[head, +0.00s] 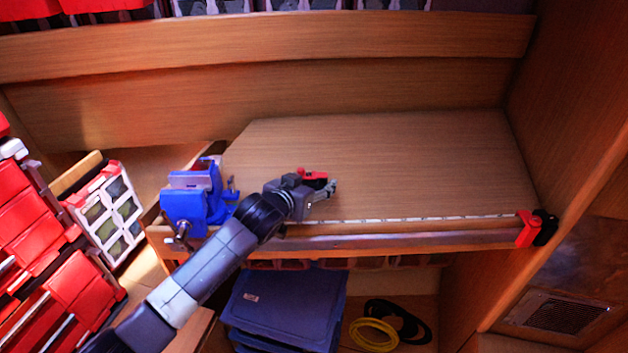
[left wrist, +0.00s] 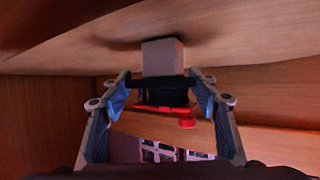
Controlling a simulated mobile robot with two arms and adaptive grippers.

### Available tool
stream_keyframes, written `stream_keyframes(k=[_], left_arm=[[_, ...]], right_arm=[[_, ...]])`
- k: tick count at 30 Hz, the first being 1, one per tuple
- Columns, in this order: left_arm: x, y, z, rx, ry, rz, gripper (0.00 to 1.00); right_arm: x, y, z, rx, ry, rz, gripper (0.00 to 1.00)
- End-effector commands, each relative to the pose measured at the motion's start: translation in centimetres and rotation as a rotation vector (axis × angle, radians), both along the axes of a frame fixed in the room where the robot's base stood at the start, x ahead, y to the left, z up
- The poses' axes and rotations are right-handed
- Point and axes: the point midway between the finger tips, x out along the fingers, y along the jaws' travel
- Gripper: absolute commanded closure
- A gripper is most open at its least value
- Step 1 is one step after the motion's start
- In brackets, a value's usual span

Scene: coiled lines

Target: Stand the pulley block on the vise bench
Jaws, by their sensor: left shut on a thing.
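The pulley block (head: 314,176) shows as a small red and dark thing in my left gripper (head: 324,188), over the middle-left of the vise bench (head: 420,160). In the left wrist view the block has a pale grey box-shaped part (left wrist: 162,57) and a black and red body between the two fingers. My left gripper is shut on that body. The grey part is close to the wooden surface, with a shadow beside it; I cannot tell whether it touches. Part of the block is hidden by the gripper. My right gripper is not in view.
A blue vise (head: 190,203) stands at the bench's left end. A red and black clamp end (head: 535,228) sits at the right front corner. Blue bins (head: 285,305) and yellow and black coils (head: 374,334) lie below. The bench's right and back are clear.

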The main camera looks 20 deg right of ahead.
Motion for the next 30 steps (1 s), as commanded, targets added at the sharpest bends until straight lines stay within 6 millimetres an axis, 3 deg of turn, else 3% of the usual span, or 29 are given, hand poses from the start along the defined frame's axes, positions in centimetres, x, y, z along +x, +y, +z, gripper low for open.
stream_keyframes(k=[6, 7, 12, 22, 30], left_arm=[[0.0, -0.1, -0.1, -0.004, -0.002, 0.000, 0.80], [0.0, 0.0, -0.3, -0.001, 0.001, 0.000, 0.44], [0.0, 0.0, -0.3, 0.000, 0.001, 0.001, 0.28], [0.1, 0.0, 0.2, 0.001, -0.001, 0.001, 0.28], [-1.6, 1.5, 0.9, -0.001, 0.000, 0.000, 0.28]], right_arm=[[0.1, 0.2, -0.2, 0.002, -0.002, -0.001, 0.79], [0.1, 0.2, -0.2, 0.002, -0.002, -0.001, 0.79], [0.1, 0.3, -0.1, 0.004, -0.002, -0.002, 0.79], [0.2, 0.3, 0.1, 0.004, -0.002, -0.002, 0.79], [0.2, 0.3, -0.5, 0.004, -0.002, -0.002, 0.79]])
